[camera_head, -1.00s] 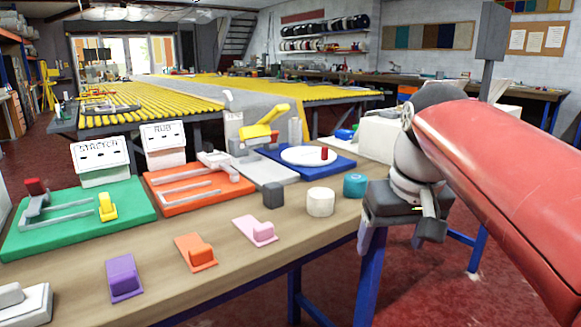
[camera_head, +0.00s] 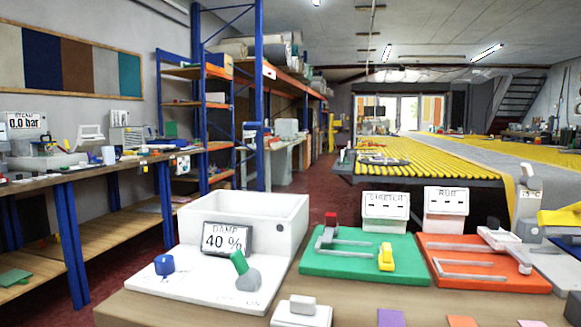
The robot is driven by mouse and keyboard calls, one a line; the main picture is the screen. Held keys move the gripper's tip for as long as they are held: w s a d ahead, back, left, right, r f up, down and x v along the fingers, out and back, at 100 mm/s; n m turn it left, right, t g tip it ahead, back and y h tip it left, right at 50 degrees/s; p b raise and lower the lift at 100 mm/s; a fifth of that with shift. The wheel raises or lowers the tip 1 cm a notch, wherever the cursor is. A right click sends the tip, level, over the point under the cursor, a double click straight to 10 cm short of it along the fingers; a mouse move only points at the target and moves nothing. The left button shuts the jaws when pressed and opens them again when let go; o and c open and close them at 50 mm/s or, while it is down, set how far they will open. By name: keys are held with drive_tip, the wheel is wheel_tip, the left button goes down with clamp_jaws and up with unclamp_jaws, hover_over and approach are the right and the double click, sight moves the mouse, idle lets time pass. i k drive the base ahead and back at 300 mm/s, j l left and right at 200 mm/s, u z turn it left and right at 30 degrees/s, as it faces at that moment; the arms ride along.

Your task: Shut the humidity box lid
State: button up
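A white open-topped box (camera_head: 290,222) stands on a white base plate (camera_head: 190,291) at the near end of the bench. A dark-framed display (camera_head: 227,238) reading "DAMP 40 %" is at its front. I look into the box from above its rim, and no lid covers the top. I cannot pick out a lid for certain. A blue knob (camera_head: 164,264) and a lever with a green handle (camera_head: 240,262) sit on the base plate in front. My gripper is not in view now.
Right of the box are a green board (camera_head: 350,272) and an orange board (camera_head: 470,280) with grey slots. A small white block (camera_head: 301,306) stands at the front edge. A side bench (camera_head: 70,178) with blue legs is at left, with red floor between.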

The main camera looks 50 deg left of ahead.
sight(257, 126)
drive_tip(key=k+j+z, duration=0.1)
drive_tip(key=k+j, duration=0.15)
drive_tip(key=j, duration=0.25)
drive_tip(key=k+j, duration=0.25)
drive_tip(key=j, duration=0.2)
drive_tip(key=k+j+z, duration=0.15)
drive_tip(key=j, duration=0.3)
drive_tip(key=k+j+z, duration=0.1)
drive_tip(key=k+j, duration=0.3)
drive_tip(key=k+j+z, duration=0.15)
drive_tip(key=j, duration=0.4)
drive_tip(key=k+j+z, duration=0.2)
drive_tip(key=j, duration=0.3)
drive_tip(key=k+j+z, duration=0.15)
drive_tip(key=k+j, duration=0.2)
drive_tip(key=k+j+z, duration=0.2)
drive_tip(key=j, duration=0.35)
drive_tip(key=j+z, duration=0.2)
drive_tip(key=j, duration=0.65)
drive_tip(key=j+z, duration=0.25)
drive_tip(key=j, duration=0.6)
drive_tip(key=k+j+z, duration=0.2)
drive_tip(key=j, duration=0.6)
drive_tip(key=i+j, duration=0.1)
drive_tip(key=j, duration=0.3)
drive_tip(key=i+j, duration=0.15)
drive_tip(key=j, duration=0.2)
drive_tip(key=i+j+z, duration=0.1)
drive_tip(key=j, duration=0.3)
